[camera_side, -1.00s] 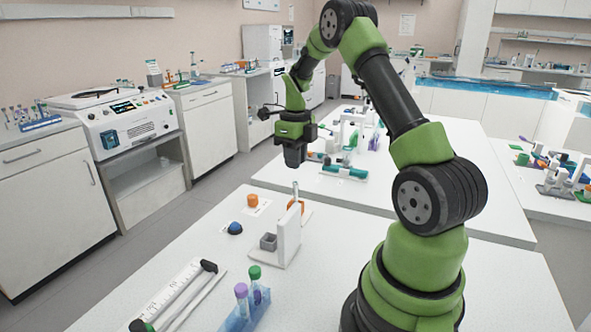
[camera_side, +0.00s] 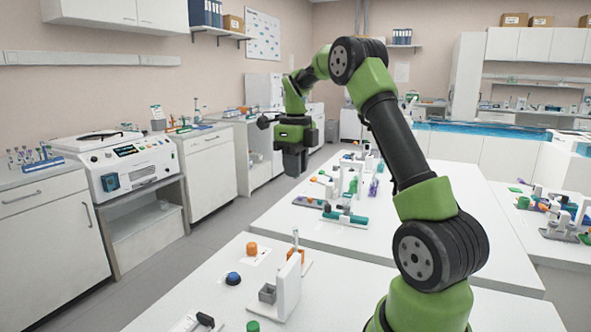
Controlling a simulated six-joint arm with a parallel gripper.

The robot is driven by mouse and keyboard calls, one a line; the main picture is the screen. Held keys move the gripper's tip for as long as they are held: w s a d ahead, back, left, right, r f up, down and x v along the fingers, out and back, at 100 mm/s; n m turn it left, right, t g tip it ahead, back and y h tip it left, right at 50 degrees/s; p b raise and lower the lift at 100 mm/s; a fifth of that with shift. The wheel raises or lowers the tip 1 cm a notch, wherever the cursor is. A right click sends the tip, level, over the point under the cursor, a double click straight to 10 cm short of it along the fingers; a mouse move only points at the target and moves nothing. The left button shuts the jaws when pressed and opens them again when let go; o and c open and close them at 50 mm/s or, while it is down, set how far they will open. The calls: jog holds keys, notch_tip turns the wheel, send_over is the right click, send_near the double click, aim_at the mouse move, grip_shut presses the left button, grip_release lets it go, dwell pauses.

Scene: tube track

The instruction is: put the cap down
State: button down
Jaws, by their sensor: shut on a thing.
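My gripper (camera_side: 294,172) hangs high over the bench, pointing down, well above the table and behind the small items on the near table. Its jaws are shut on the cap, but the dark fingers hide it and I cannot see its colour. An orange cap (camera_side: 252,248) sits on a white patch of the near table. A blue cap (camera_side: 233,277) sits left of a white upright stand (camera_side: 288,287). A green cap (camera_side: 253,326) shows at the bottom edge; what is under it is cut off.
A dark-ended tool (camera_side: 205,320) lies at the bottom edge. A farther white table (camera_side: 300,222) holds several racks and tubes. The near table is clear left of the caps.

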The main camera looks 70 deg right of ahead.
dwell(0.3)
jog(key=w+a+f+n, duration=0.1)
jog(key=w+a+n, duration=0.1)
jog(key=a+n, duration=0.9)
jog(key=w+a+f+n, duration=0.15)
jog(key=a+n, duration=0.55)
jog(key=n, duration=0.9)
jog(key=s+a+f+n, duration=0.3)
jog(key=a+n, duration=0.5)
jog(key=a, duration=0.3)
jog(key=s+a+f+n, duration=0.3)
jog(key=a+n, duration=0.4)
jog(key=a, duration=0.3)
jog(key=s+a+f+n, duration=0.4)
jog(key=s+a+f, duration=0.1)
jog(key=s+a, duration=0.4)
jog(key=f, duration=1)
jog(key=shift+s, duration=0.25)
jog(key=shift+f, duration=0.1)
